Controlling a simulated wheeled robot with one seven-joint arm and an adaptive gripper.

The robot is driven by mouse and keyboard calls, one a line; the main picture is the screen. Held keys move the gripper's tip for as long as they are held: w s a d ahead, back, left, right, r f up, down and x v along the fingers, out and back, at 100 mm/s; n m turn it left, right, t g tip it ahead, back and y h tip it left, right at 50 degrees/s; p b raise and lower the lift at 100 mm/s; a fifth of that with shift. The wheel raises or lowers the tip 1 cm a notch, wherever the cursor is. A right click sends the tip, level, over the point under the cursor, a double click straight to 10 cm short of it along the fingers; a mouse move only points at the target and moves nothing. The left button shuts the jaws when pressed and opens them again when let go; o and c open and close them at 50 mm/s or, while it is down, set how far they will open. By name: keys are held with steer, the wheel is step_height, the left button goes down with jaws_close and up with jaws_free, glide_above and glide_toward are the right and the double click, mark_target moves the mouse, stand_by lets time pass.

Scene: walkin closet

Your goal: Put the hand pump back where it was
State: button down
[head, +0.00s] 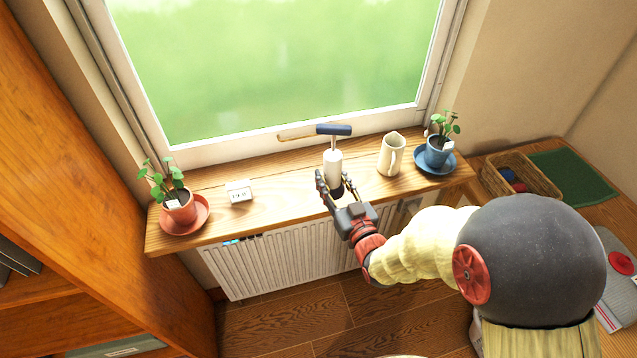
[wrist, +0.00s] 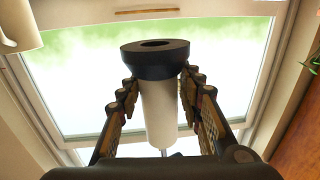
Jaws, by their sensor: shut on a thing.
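The hand pump (head: 333,167) has a white cylinder, a thin rod and a dark blue T-handle at the top. It is upright in the head view, in front of the window and over the wooden sill (head: 285,190). My gripper (head: 333,181) is shut on its cylinder from the front, with one finger on each side. In the wrist view the white cylinder (wrist: 158,112) stands between my fingers (wrist: 158,100), its dark ring-shaped end (wrist: 155,58) toward the top of the picture. I cannot tell whether the pump touches the sill; its lower end is partly hidden by my gripper.
A cream jug (head: 390,155) and a blue-potted plant (head: 437,152) stand right of the pump. A small white clock (head: 239,191) and a terracotta-potted plant (head: 180,207) stand left. The sill between clock and pump is clear. A white radiator (head: 285,262) is below.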

steer(key=w+a+f+b, duration=0.1)
steer(key=w+f, duration=0.1)
steer(key=w, duration=0.1)
steer(key=w+a+f+b, duration=0.1)
steer(key=w+f, duration=0.2)
steer(key=w, duration=0.1)
steer(key=w+a+f+b, duration=0.1)
steer(key=w+f, duration=0.2)
steer(key=w, duration=0.1)
steer(key=shift+a+f, duration=0.15)
steer(key=shift+f, duration=0.05)
steer(key=shift+w+a+f, duration=0.1)
steer(key=shift+w+f, duration=0.2)
steer(key=shift+f, duration=0.1)
step_height(320, 180, down, 3)
steer(key=shift+b, duration=0.7)
steer(key=shift+r, duration=0.1)
steer(key=c, duration=1.2)
jaws_free()
steer(key=shift+s+f, duration=0.1)
steer(key=shift+f, duration=0.1)
